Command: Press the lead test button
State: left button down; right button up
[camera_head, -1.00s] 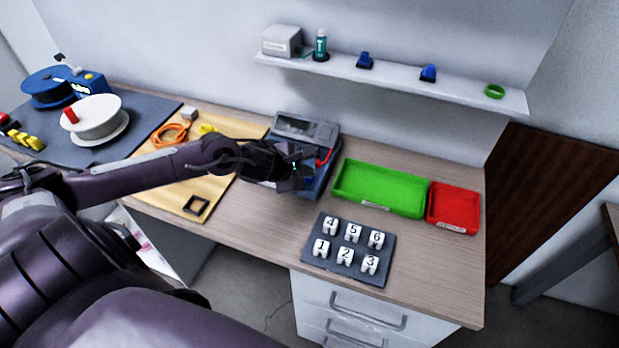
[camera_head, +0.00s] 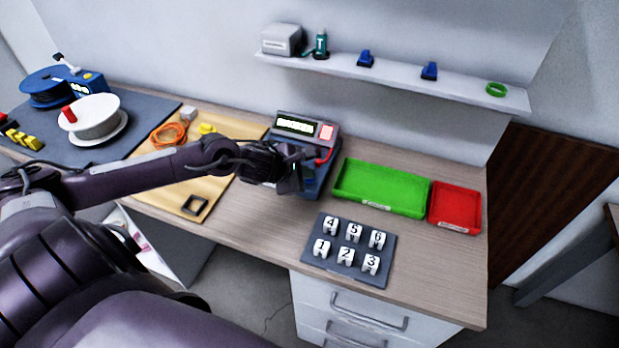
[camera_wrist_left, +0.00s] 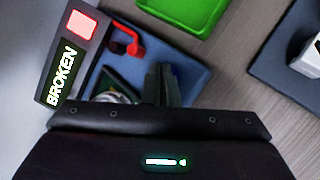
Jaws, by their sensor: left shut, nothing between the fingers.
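The lead tester (camera_head: 305,128) is a grey and blue device at the back of the desk. Its screen is lit, and the left wrist view shows the word BROKEN on the screen (camera_wrist_left: 62,72) beside a glowing red light (camera_wrist_left: 81,25). A red lead (camera_wrist_left: 125,40) runs at its side. My left gripper (camera_head: 294,178) is shut and empty, just over the tester's blue base (camera_wrist_left: 185,65). The gripper's fingers (camera_wrist_left: 162,82) also show in the left wrist view. The test button cannot be made out; the gripper hides part of the base. My right gripper is not in view.
A green tray (camera_head: 381,186) and a red tray (camera_head: 454,206) stand right of the tester. A dark board with numbered white holders (camera_head: 318,262) lies in front. An orange cable (camera_head: 168,134) lies on a tan mat (camera_head: 150,172) to the left. A shelf (camera_head: 430,88) runs above.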

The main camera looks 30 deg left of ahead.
aim_at(306, 181)
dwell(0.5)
pick_arm(q)
jog(key=shift+r+p, duration=0.3)
jog(key=shift+r, duration=0.45)
jog(key=shift+r+p, duration=1.4)
jog(key=shift+r, duration=1.15)
jog(key=shift+f, duration=0.1)
